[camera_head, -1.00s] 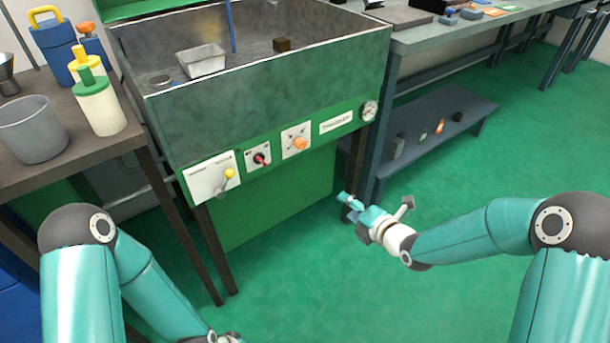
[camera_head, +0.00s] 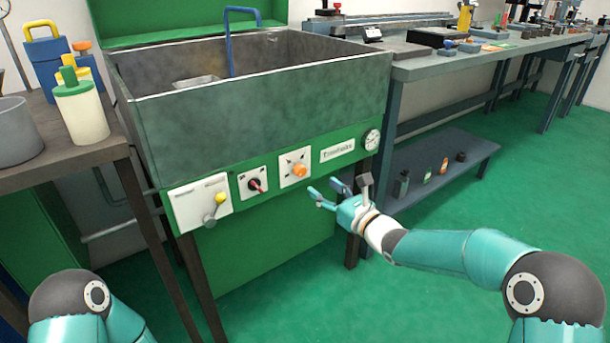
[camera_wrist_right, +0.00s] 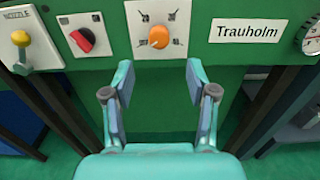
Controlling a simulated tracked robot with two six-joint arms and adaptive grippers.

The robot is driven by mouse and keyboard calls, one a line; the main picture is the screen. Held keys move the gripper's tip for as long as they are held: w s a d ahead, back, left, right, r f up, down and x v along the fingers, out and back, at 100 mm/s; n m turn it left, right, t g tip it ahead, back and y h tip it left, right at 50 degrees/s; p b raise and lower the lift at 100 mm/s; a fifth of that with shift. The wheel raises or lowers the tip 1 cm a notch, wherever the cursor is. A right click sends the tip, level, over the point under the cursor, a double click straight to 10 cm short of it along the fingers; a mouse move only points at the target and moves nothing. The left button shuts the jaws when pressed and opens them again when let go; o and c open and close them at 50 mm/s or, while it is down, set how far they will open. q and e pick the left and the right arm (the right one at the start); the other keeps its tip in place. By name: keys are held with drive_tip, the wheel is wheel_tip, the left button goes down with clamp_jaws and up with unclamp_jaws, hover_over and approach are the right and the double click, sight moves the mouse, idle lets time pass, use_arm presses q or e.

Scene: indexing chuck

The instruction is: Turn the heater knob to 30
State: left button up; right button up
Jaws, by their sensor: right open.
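The heater knob (camera_head: 299,170) is an orange dial on a white plate on the green front panel of the metal tank. My left gripper is out of view; only my left arm shows at the lower left.
A red switch (camera_head: 257,185) and a yellow-tipped nozzle lever (camera_head: 214,208) are left of the knob. A name plate (camera_head: 337,151) and a round gauge (camera_head: 371,139) are to its right. A dark table leg (camera_head: 353,246) stands below the gauge. The floor in front is clear.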

sight(303, 173)
drive_tip(key=x, duration=0.9)
drive_tip(key=shift+w+a, duration=0.1)
drive_tip(key=shift+a, duration=0.05)
drive_tip(key=c, duration=1.1)
clamp_jaws()
